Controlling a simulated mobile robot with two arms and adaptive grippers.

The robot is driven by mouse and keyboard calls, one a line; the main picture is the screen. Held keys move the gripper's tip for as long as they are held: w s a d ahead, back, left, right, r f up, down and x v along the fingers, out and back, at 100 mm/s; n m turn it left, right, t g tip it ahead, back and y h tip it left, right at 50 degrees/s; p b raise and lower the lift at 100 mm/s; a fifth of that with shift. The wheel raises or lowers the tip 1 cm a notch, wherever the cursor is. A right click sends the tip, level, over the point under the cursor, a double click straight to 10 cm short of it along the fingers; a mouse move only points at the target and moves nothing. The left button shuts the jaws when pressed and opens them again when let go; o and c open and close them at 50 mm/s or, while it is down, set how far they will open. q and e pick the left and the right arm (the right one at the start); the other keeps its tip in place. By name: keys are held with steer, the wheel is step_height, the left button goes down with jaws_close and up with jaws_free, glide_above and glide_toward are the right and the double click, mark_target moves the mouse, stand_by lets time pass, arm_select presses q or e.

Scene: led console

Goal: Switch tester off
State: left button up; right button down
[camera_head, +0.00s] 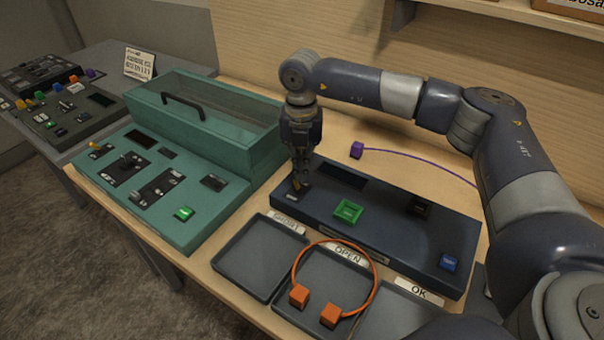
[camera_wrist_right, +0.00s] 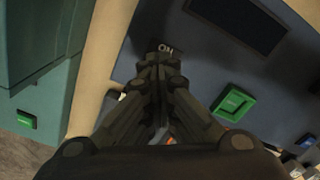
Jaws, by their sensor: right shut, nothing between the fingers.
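The tester is taken to be the dark blue console (camera_head: 385,215) on the wooden bench. It has a dark display (camera_head: 343,177), a green square part (camera_head: 348,211), a black part (camera_head: 419,206) and a blue part (camera_head: 449,262). My right gripper (camera_head: 299,184) is shut and empty, pointing down at the console's left end, over a small switch plate there. In the right wrist view the gripper (camera_wrist_right: 160,62) covers most of that plate; a few letters (camera_wrist_right: 165,48) show beyond the fingertips. The switch's position is hidden. My left gripper is not in view.
A teal console (camera_head: 160,185) with a lidded box and handle stands to the left. Grey trays (camera_head: 254,262) lie in front, one holding an orange cable (camera_head: 329,315) with two orange plugs. A purple plug (camera_head: 357,150) and cable lie behind the console. A shelf (camera_head: 520,14) hangs above.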

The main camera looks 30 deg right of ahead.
steer(key=shift+s+d+f, duration=0.1)
steer(key=shift+s+f, duration=0.1)
steer(key=shift+f, duration=0.05)
steer(key=shift+w+d+r+p, duration=0.2)
steer(key=shift+r+p, duration=0.25)
steer(key=shift+r, duration=0.15)
steer(key=shift+w+d+r+p, duration=0.15)
steer(key=shift+r+p, duration=0.25)
steer(key=shift+r, duration=0.2)
step_height(320, 180, up, 5)
steer(key=shift+f+p, duration=0.15)
steer(key=shift+p, duration=1.1)
steer(key=shift+f, duration=0.1)
